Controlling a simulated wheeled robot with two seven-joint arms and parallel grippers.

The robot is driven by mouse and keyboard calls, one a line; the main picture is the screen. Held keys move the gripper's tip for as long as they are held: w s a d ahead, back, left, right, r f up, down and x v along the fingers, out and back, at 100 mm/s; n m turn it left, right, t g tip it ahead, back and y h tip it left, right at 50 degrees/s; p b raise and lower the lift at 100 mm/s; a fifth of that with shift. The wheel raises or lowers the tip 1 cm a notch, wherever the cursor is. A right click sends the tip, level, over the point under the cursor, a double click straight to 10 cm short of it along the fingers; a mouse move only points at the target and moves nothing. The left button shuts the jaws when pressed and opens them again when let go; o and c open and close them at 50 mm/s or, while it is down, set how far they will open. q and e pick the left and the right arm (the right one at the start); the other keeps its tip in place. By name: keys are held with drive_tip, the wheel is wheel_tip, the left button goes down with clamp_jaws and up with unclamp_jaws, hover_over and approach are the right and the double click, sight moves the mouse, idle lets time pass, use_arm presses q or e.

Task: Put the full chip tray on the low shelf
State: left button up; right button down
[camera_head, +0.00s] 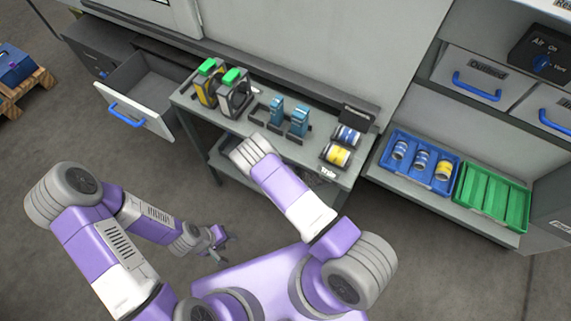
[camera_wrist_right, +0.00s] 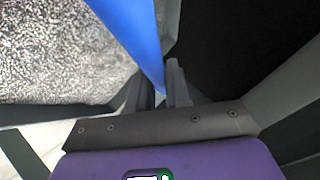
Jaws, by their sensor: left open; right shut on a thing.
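In the right wrist view a blue bar (camera_wrist_right: 135,35) runs down between the fingers of my right gripper (camera_wrist_right: 160,92), which is shut on it. It looks like the handle or rim of the chip tray, whose grey speckled contents (camera_wrist_right: 55,50) fill the upper left. In the head view my right forearm reaches to the front of the bench and hides this gripper. A small speckled patch shows under the bench. A lower shelf (camera_head: 222,162) shows beneath the bench top. My left gripper (camera_head: 220,248) is open and empty, low above the floor.
The bench (camera_head: 205,112) carries green-topped tools (camera_head: 232,76), blue tools (camera_head: 299,120) and cans (camera_head: 336,155). Left is an open drawer (camera_head: 150,100) with a blue handle. Right, a shelf bears a blue bin (camera_head: 402,178) with cans and a green bin (camera_head: 491,202).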

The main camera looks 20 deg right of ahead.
sight(306, 175)
drive_tip(key=shift+s+d+f+m, duration=0.15)
drive_tip(key=shift+s+d+f, duration=0.2)
drive_tip(key=shift+d, duration=0.25)
drive_tip(key=shift+s+d+f+m, duration=0.15)
drive_tip(key=shift+s+d+f, duration=0.15)
drive_tip(key=shift+d, duration=0.25)
wheel_tip(306, 175, down, 5)
drive_tip(key=b, duration=0.2)
drive_tip(key=shift+b, duration=0.3)
drive_tip(key=shift+f+b, duration=0.95)
drive_tip(key=shift+f, duration=1.3)
drive_tip(key=shift+r, duration=0.1)
drive_tip(key=c, duration=1.1)
unclamp_jaws()
drive_tip(key=shift+o, duration=0.2)
